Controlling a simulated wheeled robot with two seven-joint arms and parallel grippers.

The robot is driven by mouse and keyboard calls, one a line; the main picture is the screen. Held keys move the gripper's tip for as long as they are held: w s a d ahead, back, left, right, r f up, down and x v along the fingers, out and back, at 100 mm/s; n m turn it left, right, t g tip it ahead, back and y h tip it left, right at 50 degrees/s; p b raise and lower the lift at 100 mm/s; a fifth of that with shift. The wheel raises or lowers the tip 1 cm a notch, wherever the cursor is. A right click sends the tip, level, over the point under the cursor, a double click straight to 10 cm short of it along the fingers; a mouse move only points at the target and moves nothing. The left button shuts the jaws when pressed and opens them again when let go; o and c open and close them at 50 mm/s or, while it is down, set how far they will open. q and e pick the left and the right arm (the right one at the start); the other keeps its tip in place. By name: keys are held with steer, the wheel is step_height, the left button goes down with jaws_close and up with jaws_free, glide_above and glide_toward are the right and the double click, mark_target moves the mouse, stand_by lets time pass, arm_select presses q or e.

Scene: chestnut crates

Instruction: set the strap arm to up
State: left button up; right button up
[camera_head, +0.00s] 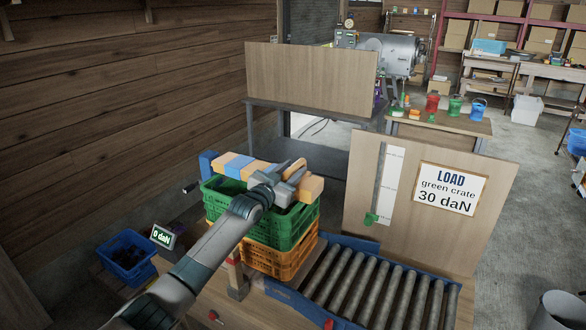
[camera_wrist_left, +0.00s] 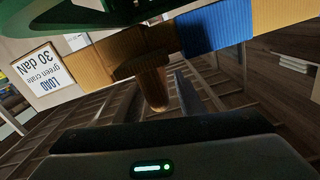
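The strap arm (camera_head: 241,166) is a beam banded in blue, yellow and orange. It lies roughly level across the top of the green crate (camera_head: 284,229), with a blue block at its left end. My left gripper (camera_head: 291,171) reaches over the crate to the beam's right, orange end. In the left wrist view the strap arm (camera_wrist_left: 211,32) crosses the top, and a short round wooden grip (camera_wrist_left: 154,88) sticks out from it towards the gripper. The fingers look parted on either side of this grip; contact is not clear. My right gripper is not in view.
The green crate stands on an orange crate (camera_head: 271,259) beside a roller conveyor (camera_head: 368,285). A board with a load sign (camera_head: 449,190) reads green crate, 30 daN. A small display (camera_head: 163,236) reads 0 daN. A blue bin (camera_head: 127,255) stands at left.

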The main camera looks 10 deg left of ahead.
arm_select(q)
steer(key=shift+w+d, duration=0.1)
steer(key=shift+w, duration=0.15)
